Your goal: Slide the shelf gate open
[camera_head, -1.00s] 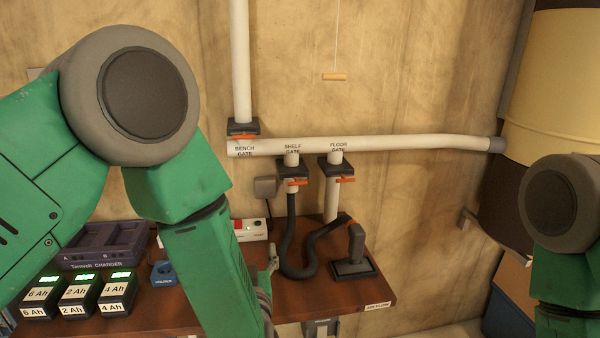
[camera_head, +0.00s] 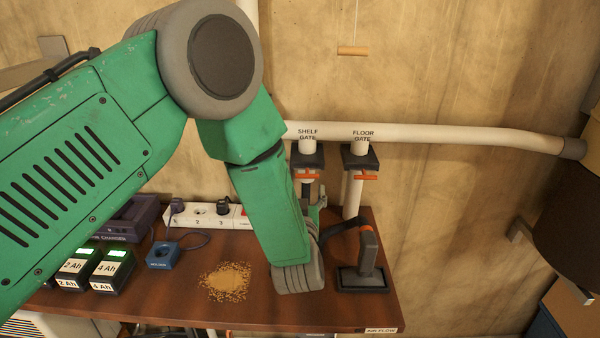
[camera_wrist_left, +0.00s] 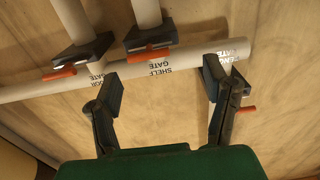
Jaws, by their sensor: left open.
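The shelf gate (camera_head: 307,159) is a dark block on a short white stub below the horizontal pipe, with an orange tab (camera_head: 307,177) at its front. In the left wrist view, where labels appear upside down, the shelf gate (camera_wrist_left: 150,36) is at upper middle and its orange tab (camera_wrist_left: 148,54) faces the jaws. My left gripper (camera_head: 318,208) is just below the shelf gate, partly hidden behind my forearm. In the wrist view my left gripper (camera_wrist_left: 165,78) is open, its fingers wide apart with nothing between them. It looks apart from the tab. My right gripper is out of view.
The floor gate (camera_head: 361,159) with its orange tab is close to the right. The bench gate (camera_wrist_left: 238,85) lies near a finger in the wrist view. The bench (camera_head: 190,315) holds a grey nozzle stand (camera_head: 362,278), a sawdust pile (camera_head: 226,282), a power strip (camera_head: 207,216) and battery packs.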

